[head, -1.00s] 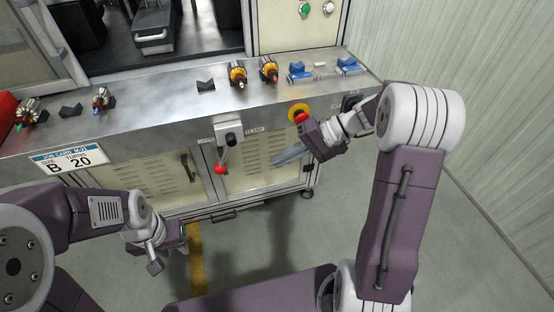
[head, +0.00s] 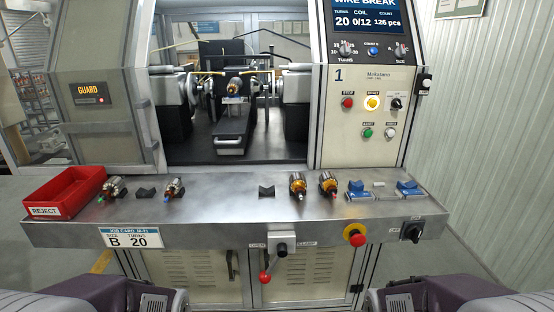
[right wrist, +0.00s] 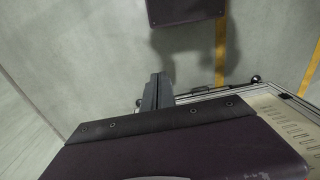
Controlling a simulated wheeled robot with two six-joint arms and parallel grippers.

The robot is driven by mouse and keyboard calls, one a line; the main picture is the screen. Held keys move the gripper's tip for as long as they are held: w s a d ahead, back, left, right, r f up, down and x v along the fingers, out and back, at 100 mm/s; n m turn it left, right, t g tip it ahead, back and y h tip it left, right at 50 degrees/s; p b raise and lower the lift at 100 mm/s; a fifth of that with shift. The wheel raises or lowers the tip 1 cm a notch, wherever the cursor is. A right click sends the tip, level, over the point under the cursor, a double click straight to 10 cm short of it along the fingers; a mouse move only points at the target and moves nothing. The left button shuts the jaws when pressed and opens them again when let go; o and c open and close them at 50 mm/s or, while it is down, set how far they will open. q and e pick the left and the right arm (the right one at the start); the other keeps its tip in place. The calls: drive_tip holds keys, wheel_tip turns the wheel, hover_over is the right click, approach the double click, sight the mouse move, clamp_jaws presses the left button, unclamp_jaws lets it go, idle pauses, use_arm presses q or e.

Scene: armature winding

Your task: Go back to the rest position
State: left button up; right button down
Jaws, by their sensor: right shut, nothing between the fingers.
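My right gripper (right wrist: 157,90) shows in the right wrist view, its fingers together with nothing between them, above the bare floor beside the machine's base. In the head view neither gripper is visible; only parts of my two arms show at the bottom left and bottom right corners, in front of the bench. My left gripper is out of view.
The winding machine's steel bench (head: 226,205) spans ahead. It bears a red reject bin (head: 62,190), several armatures (head: 297,184) and blue holders (head: 356,190). A red-knobbed lever (head: 265,275) and a red emergency stop (head: 355,236) stick out in front. Open floor (right wrist: 95,60) shows below.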

wheel_tip(320, 180, up, 14)
drive_tip(key=w+p, duration=0.2)
drive_tip(key=p, duration=1.2)
drive_tip(key=shift+d+r+m+t, duration=0.15)
drive_tip(key=shift+r+m+t, duration=0.1)
drive_tip(key=shift+m+t, duration=0.15)
